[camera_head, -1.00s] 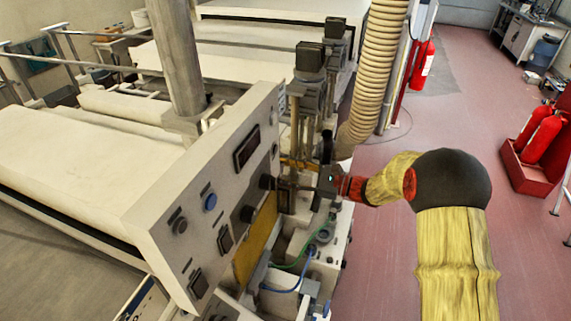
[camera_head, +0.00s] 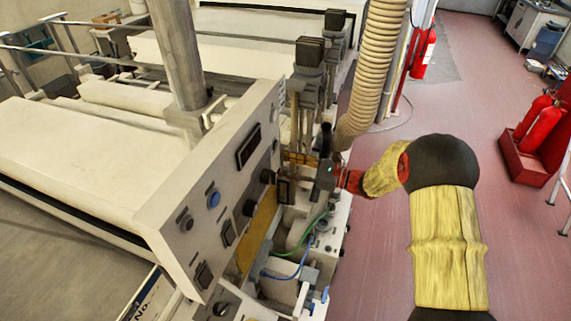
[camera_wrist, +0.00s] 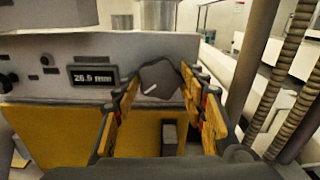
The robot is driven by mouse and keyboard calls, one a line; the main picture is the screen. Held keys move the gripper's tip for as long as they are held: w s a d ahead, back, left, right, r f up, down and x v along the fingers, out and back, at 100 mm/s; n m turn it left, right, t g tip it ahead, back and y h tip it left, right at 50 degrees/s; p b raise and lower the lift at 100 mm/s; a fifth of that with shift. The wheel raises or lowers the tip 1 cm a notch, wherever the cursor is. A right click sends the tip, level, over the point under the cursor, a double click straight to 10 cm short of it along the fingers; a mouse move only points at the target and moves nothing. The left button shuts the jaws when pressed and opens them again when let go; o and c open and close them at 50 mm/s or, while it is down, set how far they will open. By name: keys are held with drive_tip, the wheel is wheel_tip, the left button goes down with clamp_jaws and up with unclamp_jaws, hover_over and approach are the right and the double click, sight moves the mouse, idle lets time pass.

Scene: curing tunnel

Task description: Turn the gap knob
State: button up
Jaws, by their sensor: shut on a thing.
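The gap knob (camera_wrist: 160,82) is a dark, many-sided knob with a white pointer line, on the pale control panel in the wrist view. It also shows as a dark knob (camera_head: 267,177) on the panel in the head view. My gripper (camera_wrist: 161,80) has its yellow-padded fingers on either side of the knob and is shut on it. The white line slants up to the right. A display (camera_wrist: 92,75) left of the knob seems to read 26.5 mm; its digits are a little blurred.
Posts with motor boxes (camera_head: 309,55) and a ribbed hose (camera_head: 375,75) stand behind my gripper. Red extinguishers (camera_head: 541,123) stand at the right; the floor between is clear.

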drive_tip(key=o, duration=1.2)
drive_tip(key=v, duration=1.2)
